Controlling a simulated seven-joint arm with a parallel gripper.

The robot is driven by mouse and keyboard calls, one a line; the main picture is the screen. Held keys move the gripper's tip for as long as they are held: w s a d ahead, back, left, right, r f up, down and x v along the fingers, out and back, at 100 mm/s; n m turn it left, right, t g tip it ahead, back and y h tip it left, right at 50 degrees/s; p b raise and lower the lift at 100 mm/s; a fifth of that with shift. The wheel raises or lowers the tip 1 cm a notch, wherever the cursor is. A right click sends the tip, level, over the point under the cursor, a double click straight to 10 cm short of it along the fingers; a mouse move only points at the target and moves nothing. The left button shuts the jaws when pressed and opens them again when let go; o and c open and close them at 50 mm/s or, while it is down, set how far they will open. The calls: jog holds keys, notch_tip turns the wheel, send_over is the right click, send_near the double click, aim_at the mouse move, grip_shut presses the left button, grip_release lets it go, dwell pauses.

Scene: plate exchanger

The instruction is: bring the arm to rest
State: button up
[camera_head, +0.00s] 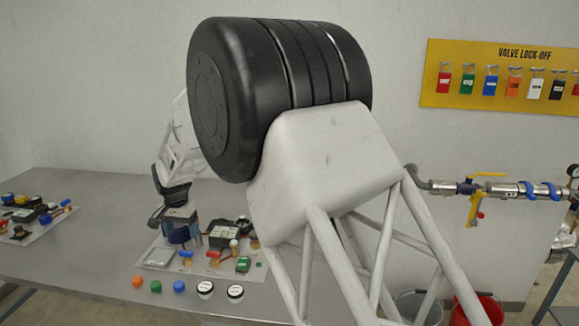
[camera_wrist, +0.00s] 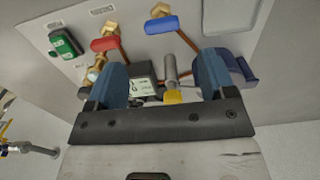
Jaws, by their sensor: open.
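My arm fills the middle of the head view, reaching out over the grey table (camera_head: 85,225). My gripper (camera_wrist: 164,84) shows in the wrist view with its two blue fingers spread apart. No object is seen clamped between them. A grey cylinder with a yellow end (camera_wrist: 171,72) and a black box with a pale label (camera_wrist: 142,84) show in the gap between the fingers. In the head view the gripper end hangs low over the back left of a pale board, and my arm hides part of the board's right side.
The board carries red-handled (camera_wrist: 105,44) and blue-handled (camera_wrist: 161,24) valves, a green block (camera_wrist: 64,45) and a dark blue part (camera_wrist: 240,68). Small caps, including an orange one (camera_head: 138,281), line the front. A valved pipe (camera_head: 510,189) and red bucket (camera_head: 489,308) are right.

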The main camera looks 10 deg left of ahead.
jog(key=s+d+r, duration=0.3)
jog(key=d+r, duration=0.2)
jog(key=d, duration=0.7)
jog(key=s+d+r+t, duration=0.1)
jog(key=s+d+r, duration=0.35)
jog(key=d, duration=0.85)
jog(key=s+d+r, duration=0.2)
jog(key=d+r, duration=0.5)
jog(key=d, duration=0.5)
jog(key=s+d+t, duration=0.1)
jog(key=s+d, duration=1.2)
jog(key=d, duration=0.3)
jog(key=s+d+f, duration=0.1)
jog(key=s+d, duration=0.3)
jog(key=s, duration=0.3)
jog(key=s+d+f, duration=0.2)
jog(key=s+d, duration=0.2)
jog(key=s, duration=0.4)
jog(key=shift+f+t, duration=0.15)
jog(key=shift+t, duration=0.15)
